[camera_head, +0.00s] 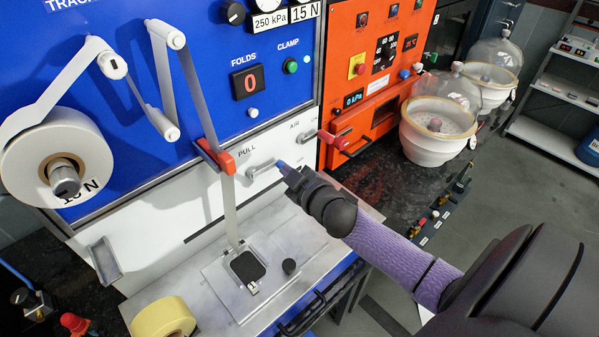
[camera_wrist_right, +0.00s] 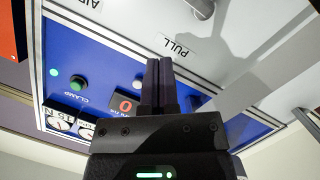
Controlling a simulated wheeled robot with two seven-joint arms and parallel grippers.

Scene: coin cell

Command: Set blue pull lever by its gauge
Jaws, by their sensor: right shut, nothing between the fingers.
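In the right wrist view the shut fingers (camera_wrist_right: 159,64) point at the panel near the PULL label (camera_wrist_right: 180,47), with a grey handle (camera_wrist_right: 203,8) at the top edge. Two small dials (camera_wrist_right: 61,119) show upside down there, too small to read. The 15 N label (camera_head: 305,11) is at the head view's top. My left gripper is not in view.
A tape strip runs past a red clip (camera_head: 215,157) left of the lever. Another red-ended handle (camera_head: 335,138) sits to the right, below AIR. The orange machine (camera_head: 345,70) and glass-domed pots (camera_head: 438,130) stand further right. A yellow roll (camera_head: 163,318) is at front left.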

